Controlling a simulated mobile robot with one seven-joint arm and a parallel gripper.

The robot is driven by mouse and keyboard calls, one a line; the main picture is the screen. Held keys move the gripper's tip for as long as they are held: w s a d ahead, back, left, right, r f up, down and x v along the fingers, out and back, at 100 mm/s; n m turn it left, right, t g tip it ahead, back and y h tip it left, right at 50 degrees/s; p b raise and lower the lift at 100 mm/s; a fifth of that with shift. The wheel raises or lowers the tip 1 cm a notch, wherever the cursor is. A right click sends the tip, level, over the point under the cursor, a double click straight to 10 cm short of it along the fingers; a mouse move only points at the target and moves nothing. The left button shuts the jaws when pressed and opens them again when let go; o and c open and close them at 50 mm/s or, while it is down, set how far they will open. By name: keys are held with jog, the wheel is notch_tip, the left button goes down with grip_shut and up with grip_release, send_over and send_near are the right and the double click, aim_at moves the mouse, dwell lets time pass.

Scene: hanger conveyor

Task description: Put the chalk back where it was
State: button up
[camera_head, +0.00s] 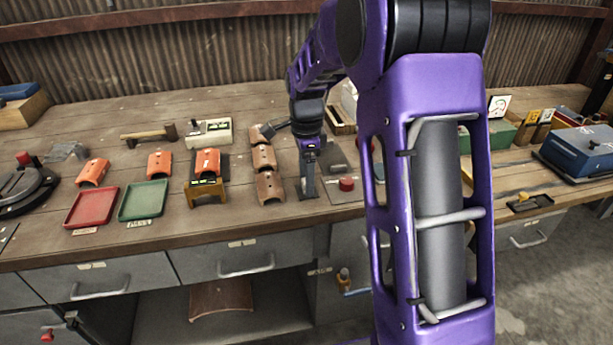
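I cannot make out the chalk for certain in the head view. My gripper (308,186) points down over the workbench (240,215), just right of a row of brown curved tiles (268,186) and left of a red round knob (346,184). Its fingertips are at or close to the bench top; contact is unclear. The fingers are seen as one narrow dark shape, so any gap or small thing between them is hidden. A small dark tray (530,203) at the right front holds a small yellowish piece, too small to identify.
A red tray (73,218) and a green tray (126,211) lie at the left front. Orange tiles (160,163) stand behind them, one on a wooden stand (207,195). A mallet (150,133) lies farther back. A blue machine (580,150) stands at right. My arm hides the centre-right bench.

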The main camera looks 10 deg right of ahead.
notch_tip(320, 180, up, 12)
jog(key=p, duration=0.2)
jog(key=shift+r, duration=0.2)
dwell(0.3)
